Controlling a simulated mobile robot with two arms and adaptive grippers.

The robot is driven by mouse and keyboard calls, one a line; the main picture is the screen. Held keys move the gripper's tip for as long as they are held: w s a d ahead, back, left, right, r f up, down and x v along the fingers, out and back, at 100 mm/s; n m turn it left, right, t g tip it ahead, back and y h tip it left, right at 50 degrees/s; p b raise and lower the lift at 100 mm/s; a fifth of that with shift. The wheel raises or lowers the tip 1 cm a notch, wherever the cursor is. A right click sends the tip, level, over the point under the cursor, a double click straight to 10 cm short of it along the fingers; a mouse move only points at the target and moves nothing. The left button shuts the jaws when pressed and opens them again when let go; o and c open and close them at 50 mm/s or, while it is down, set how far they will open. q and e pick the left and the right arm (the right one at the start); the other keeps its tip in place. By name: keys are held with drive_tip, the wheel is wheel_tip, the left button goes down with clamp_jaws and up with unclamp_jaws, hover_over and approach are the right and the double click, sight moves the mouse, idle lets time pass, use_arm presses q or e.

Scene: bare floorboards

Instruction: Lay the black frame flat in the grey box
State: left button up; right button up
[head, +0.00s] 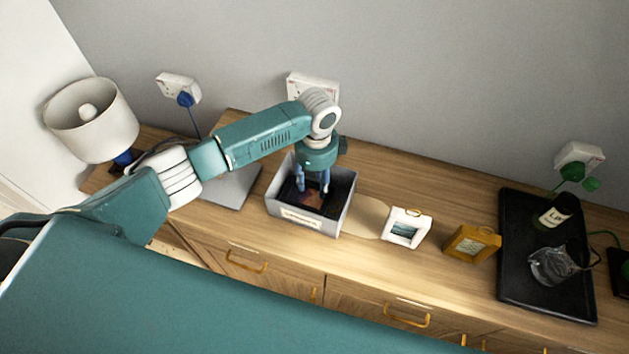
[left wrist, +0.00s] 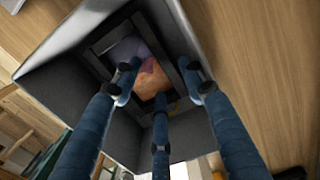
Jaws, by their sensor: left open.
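The grey box (head: 326,228) stands open on the wooden sideboard, with a pale label on its front. The black frame (head: 309,200) is inside it, its orange and purple picture facing up; it appears to lie flat on the bottom. In the left wrist view the frame (left wrist: 151,78) shows deep between the dark box walls (left wrist: 62,98). My left gripper (head: 313,188) points down into the box. Its blue fingers (left wrist: 155,85) are spread open above the frame and partly hide it; I cannot tell whether they touch it. My right gripper is not in view.
A white frame (head: 407,228) and an ochre frame (head: 471,243) stand right of the box. Farther right, a black tray (head: 520,280) holds a dark bottle (head: 558,211) and a glass jug (head: 553,263). A lamp (head: 92,118) stands at the left, and the wall is close behind.

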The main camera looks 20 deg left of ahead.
use_arm(q)
wheel_tip(320, 180, up, 12)
idle(0.5)
drive_tip(key=shift+d+f, duration=0.1)
drive_tip(key=shift+d, duration=0.05)
idle(0.4)
